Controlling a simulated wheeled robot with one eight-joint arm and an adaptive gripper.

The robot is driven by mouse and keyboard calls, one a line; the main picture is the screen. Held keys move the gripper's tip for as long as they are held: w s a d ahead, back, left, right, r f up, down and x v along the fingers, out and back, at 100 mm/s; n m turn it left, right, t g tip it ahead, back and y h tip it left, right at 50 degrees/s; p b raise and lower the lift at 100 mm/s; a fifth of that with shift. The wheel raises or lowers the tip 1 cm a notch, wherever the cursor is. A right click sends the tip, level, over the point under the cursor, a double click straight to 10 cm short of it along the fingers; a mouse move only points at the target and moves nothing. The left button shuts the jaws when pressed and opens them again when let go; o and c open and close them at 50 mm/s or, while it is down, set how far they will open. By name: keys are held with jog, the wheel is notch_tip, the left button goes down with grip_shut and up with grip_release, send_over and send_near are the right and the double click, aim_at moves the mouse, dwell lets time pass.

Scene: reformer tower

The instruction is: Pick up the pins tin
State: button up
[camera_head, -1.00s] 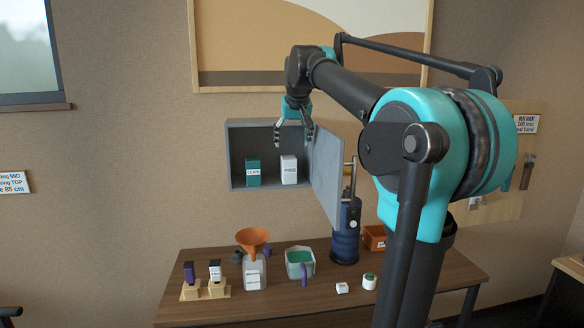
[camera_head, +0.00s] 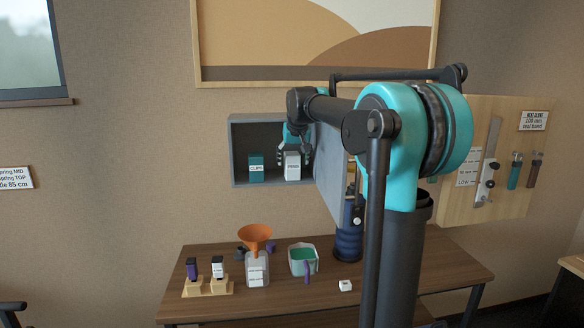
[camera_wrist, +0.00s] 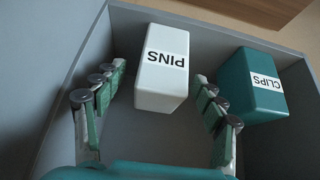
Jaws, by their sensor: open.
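The white pins tin (camera_head: 292,166) stands upright in the grey wall cabinet (camera_head: 232,150), to the right of the teal clips tin (camera_head: 256,169). In the wrist view the pins tin (camera_wrist: 162,68) shows its PINS label, with the clips tin (camera_wrist: 252,84) beside it. My gripper (camera_wrist: 160,92) is open, with one finger on each side of the near part of the pins tin and gaps between. In the head view my gripper (camera_head: 294,155) is at the cabinet's opening, over the pins tin.
The cabinet door (camera_head: 333,170) stands open on the right, close to my arm. The cabinet walls are near my fingers. Below, a table (camera_head: 300,305) holds an orange funnel (camera_head: 255,236), a teal-filled jug (camera_head: 302,260) and small blocks on a wooden stand.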

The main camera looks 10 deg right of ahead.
aim_at(292, 168)
jog(key=x, duration=0.5)
jog(key=shift+s+f, duration=0.1)
jog(key=shift+f, duration=0.05)
jog(key=c, duration=1.4)
